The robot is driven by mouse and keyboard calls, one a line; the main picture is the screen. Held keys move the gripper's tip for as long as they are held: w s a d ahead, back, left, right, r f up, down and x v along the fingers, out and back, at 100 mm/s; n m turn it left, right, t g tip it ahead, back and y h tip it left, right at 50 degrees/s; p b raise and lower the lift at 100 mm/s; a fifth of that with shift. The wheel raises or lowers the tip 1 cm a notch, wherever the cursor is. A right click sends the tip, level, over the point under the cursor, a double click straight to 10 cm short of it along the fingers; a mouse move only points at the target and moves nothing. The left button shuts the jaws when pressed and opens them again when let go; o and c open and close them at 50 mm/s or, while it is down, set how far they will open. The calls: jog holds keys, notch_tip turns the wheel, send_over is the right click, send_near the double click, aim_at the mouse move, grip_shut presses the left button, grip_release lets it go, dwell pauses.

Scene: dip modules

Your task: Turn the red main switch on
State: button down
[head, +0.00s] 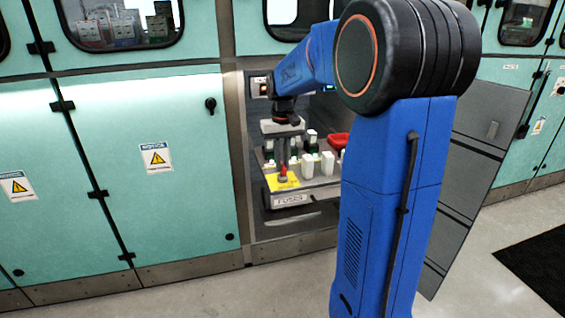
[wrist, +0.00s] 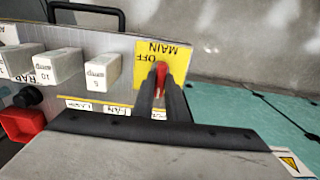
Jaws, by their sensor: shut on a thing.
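The red main switch (wrist: 161,76) stands on a yellow plate (wrist: 181,58) marked MAIN and OFF in the wrist view. The fingers hide part of the switch and the lower part of the plate. In the head view my gripper (head: 283,163) reaches down onto the switch from above.
White fuse blocks (wrist: 102,72) stand in a row beside the yellow plate. A red box-shaped part (wrist: 22,123) lies farther left in the wrist view. The panel is a pulled-out drawer labelled FUSES (head: 291,200), between a teal cabinet door (head: 150,190) and an open grey door (head: 470,170).

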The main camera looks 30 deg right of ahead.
aim_at(283, 164)
dwell(0.4)
jog(key=c, duration=1.8)
grip_release()
jog(key=shift+o, duration=0.2)
notch_tip(283, 164, up, 17)
jog(key=shift+r, duration=0.2)
